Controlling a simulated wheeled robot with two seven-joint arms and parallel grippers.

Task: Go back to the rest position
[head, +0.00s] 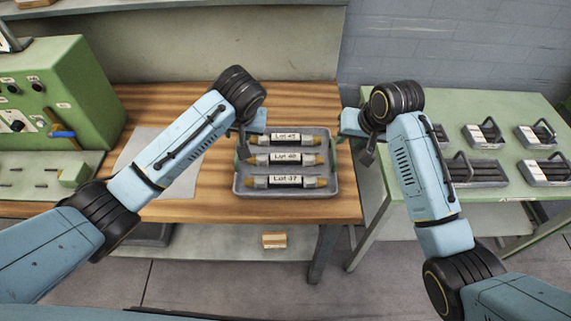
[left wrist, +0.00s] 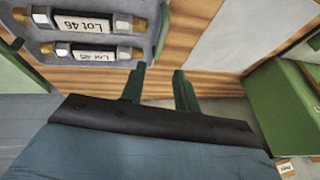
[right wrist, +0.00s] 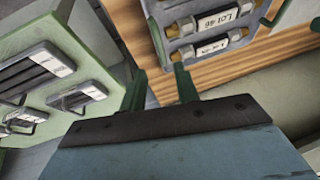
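A grey tray (head: 286,192) sits on the wooden table and holds three labelled cylinders in a row: Lot 45 (head: 286,137), Lot 46 (head: 285,159) and Lot 37 (head: 285,181). My left gripper (head: 243,150) is beside the tray's left edge. Its two fingers (left wrist: 159,80) stand apart in the left wrist view with nothing between them. My right gripper (head: 366,154) is off the tray's right side, near the gap between the tables. Its fingers (right wrist: 158,78) are apart and empty in the right wrist view. Neither gripper holds the tray.
A green machine (head: 70,95) stands at the left of the wooden table (head: 200,205). A green table (head: 400,222) at the right carries several small trays with handles (head: 485,137). A small wooden block (head: 274,240) lies on the lower shelf.

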